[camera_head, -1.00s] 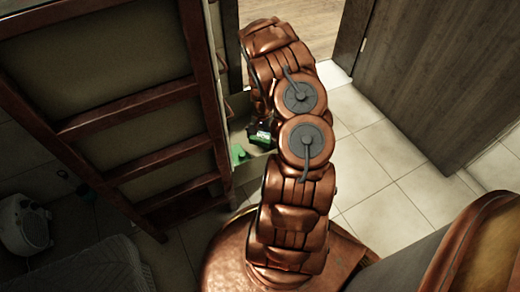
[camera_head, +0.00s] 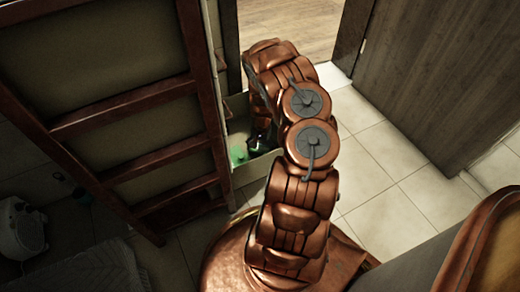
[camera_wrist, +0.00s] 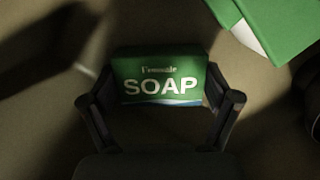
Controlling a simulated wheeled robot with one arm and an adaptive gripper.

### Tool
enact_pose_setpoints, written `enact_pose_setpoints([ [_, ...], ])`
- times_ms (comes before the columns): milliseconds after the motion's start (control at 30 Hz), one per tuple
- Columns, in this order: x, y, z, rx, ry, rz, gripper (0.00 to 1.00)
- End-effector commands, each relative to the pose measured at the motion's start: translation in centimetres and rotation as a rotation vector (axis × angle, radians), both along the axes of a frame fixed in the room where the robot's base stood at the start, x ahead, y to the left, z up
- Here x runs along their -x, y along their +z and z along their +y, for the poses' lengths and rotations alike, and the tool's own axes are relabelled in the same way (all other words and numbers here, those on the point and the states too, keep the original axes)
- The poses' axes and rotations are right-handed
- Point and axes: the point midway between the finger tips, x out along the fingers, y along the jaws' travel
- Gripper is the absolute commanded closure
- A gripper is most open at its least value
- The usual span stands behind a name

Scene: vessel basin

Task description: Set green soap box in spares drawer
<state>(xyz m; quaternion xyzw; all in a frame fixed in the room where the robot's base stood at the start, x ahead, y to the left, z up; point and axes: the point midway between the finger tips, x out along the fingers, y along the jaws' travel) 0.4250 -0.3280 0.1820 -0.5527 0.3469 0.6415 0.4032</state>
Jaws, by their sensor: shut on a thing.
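The green soap box (camera_wrist: 160,78), with white "SOAP" lettering and a blue-white stripe, is between the two fingers of my gripper (camera_wrist: 160,103) in the wrist view. My gripper is shut on its sides. In the head view my gripper (camera_head: 261,138) reaches down into the open drawer (camera_head: 256,168), and the held box is mostly hidden in shadow and behind my arm. Beneath the box, the wrist view shows a plain beige surface. I cannot tell whether the box touches it.
Another green item (camera_head: 238,155) lies in the drawer left of my gripper; a green and white box (camera_wrist: 275,25) shows at the wrist view's top right. The wooden cabinet frame (camera_head: 205,110) stands close on the left. Tiled floor (camera_head: 385,165) is open on the right.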

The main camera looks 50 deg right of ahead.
Motion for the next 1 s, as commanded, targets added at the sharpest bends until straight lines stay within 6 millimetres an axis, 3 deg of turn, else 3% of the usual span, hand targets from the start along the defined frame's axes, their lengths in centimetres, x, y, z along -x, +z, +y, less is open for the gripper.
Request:
enact_pose_setpoints([
  [67, 0.0, -0.3, 0.1, -0.001, 0.000, 0.000, 0.56],
  [100, 0.0, -0.3, 0.0, -0.001, 0.000, 0.000, 0.10],
  [200, 0.0, -0.2, 0.0, 0.000, 0.000, 0.000, 0.00],
  [633, 0.0, 0.3, 0.0, 0.000, 0.000, 0.001, 0.00],
  [1000, -0.4, 6.6, -0.8, 0.000, 0.000, 0.001, 0.00],
])
